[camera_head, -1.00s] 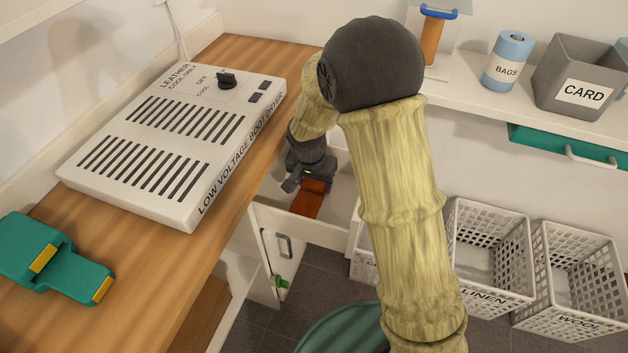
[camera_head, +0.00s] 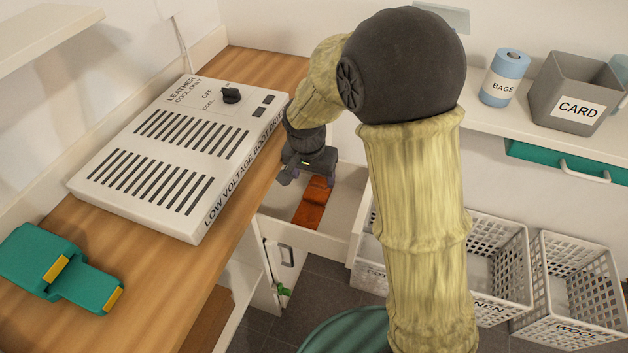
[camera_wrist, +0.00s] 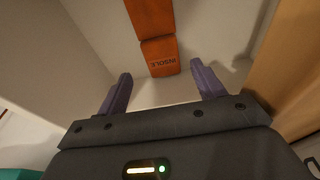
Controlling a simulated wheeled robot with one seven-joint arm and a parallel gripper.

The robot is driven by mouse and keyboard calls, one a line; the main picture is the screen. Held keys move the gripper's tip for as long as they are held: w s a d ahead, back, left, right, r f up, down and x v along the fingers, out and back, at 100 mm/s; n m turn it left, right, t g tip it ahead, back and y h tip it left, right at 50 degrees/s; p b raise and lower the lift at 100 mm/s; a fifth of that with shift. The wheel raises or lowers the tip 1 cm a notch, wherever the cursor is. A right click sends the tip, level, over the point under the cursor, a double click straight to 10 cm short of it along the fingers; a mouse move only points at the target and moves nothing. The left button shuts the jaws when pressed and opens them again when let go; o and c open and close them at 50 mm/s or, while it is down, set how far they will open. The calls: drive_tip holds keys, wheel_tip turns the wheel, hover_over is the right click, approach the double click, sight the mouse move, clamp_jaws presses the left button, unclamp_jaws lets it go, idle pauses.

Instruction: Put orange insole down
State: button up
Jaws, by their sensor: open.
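The orange insole (camera_head: 312,205) lies in an open white drawer (camera_head: 345,205) below the wooden counter. In the wrist view the insole (camera_wrist: 158,57) shows the word "INSOLE" on its near part and lies on the drawer's pale floor. My gripper (camera_head: 303,178) is at the drawer, just above and beside the insole's far end. Its two purple fingers (camera_wrist: 160,80) are spread wide, with nothing held between them, and the insole lies beyond their tips. The drawer's far inside is partly hidden behind my gripper.
A white boot dryer (camera_head: 180,155) stands on the wooden counter (camera_head: 150,262) left of the drawer, with a teal and yellow object (camera_head: 60,268) in front. A shelf on the right holds a blue bag roll (camera_head: 505,78) and a grey CARD bin (camera_head: 575,90). White baskets (camera_head: 500,260) stand below.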

drive_tip(key=v, duration=0.3)
drive_tip(key=shift+r, duration=0.15)
drive_tip(key=shift+p, duration=0.3)
